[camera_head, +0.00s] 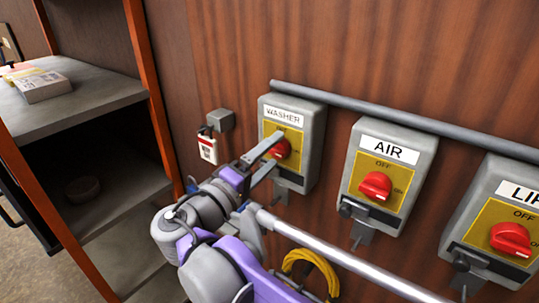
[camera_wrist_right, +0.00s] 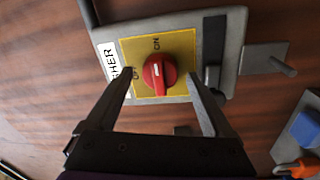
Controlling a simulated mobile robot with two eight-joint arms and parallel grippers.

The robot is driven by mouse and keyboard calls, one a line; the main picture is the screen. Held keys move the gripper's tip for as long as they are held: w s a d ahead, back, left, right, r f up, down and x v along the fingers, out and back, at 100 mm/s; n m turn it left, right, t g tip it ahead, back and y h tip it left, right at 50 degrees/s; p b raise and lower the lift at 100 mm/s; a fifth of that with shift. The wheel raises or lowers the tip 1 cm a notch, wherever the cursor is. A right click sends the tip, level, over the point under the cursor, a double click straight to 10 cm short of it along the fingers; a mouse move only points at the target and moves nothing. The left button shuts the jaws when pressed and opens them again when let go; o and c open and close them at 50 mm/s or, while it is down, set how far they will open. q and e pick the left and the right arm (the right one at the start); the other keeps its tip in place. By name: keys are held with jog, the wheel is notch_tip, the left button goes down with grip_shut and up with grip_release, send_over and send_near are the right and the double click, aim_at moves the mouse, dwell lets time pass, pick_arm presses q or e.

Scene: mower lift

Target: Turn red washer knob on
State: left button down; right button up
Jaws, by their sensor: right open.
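The red washer knob (camera_head: 281,149) sits on a yellow plate on the grey box labelled WASHER (camera_head: 308,118). My right gripper (camera_head: 270,153) is open at this box, its fingers reaching toward the knob and partly covering the plate. In the right wrist view the red knob (camera_wrist_right: 160,74) lies between the two spread fingers of the right gripper (camera_wrist_right: 162,82). The fingers stand on either side with visible gaps to the knob. A white mark on the knob points toward the bottom of that view. One finger partly covers a plate label. My left gripper is not in view.
Similar boxes labelled AIR (camera_head: 388,178) and, partly cut off, LIFT (camera_head: 505,225) stand to the right with red knobs. A pipe (camera_head: 400,118) runs above them. A shelf (camera_head: 75,100) stands at left. A yellow coiled cable (camera_head: 318,268) hangs below.

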pick_arm(q)
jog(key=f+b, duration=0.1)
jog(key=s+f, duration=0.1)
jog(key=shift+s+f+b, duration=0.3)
jog(key=shift+b, duration=0.05)
pick_arm(e)
jog(key=r+v, duration=0.1)
jog(key=v, duration=0.9)
jog(key=shift+s+a+f, duration=0.25)
jog(key=shift+s+f, duration=0.05)
jog(key=shift+f, duration=0.2)
